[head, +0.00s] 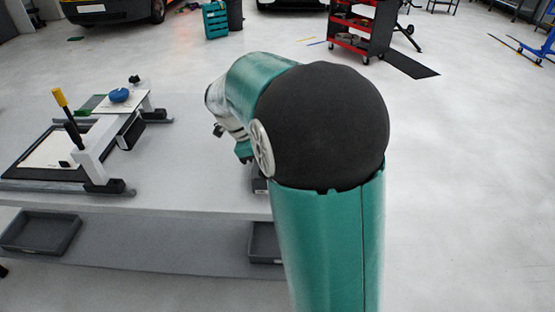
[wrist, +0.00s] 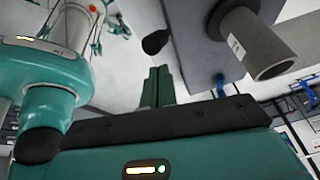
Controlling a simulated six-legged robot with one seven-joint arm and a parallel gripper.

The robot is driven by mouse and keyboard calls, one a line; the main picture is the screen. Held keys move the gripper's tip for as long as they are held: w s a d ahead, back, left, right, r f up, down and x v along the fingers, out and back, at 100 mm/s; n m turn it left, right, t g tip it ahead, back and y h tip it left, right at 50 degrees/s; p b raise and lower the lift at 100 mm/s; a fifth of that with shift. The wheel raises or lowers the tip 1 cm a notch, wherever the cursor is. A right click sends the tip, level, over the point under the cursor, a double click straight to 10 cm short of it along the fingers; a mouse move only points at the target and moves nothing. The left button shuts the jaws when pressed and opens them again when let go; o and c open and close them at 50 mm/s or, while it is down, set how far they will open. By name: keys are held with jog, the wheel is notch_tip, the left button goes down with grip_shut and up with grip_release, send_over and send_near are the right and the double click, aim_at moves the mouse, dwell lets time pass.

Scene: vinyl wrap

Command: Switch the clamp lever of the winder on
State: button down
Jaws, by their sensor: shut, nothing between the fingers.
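My gripper (wrist: 157,72) shows in the wrist view as two dark green fingers side by side, shut and empty. In the head view my own arm hides it. A grey machine body (wrist: 194,38) with a thick grey hollow tube (wrist: 258,46) is at the upper right of the wrist view; it may be the winder. A black rounded knob (wrist: 155,42) is just above my fingertips in the picture, perhaps the lever's end. I cannot tell its setting or whether my fingers touch it. In the head view a black lever with a yellow grip (head: 60,97) stands on a white frame.
A grey table (head: 185,165) carries that frame and a blue round piece (head: 119,95). Grey trays (head: 42,232) sit below on a shelf. A red tool cart (head: 352,35) and a teal crate (head: 215,20) stand behind. The floor at right is largely clear.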

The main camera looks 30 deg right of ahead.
jog(key=shift+w+a+f, duration=0.3)
jog(key=shift+w+a, duration=0.05)
jog(key=shift+a, duration=0.25)
jog(key=shift+a, duration=0.15)
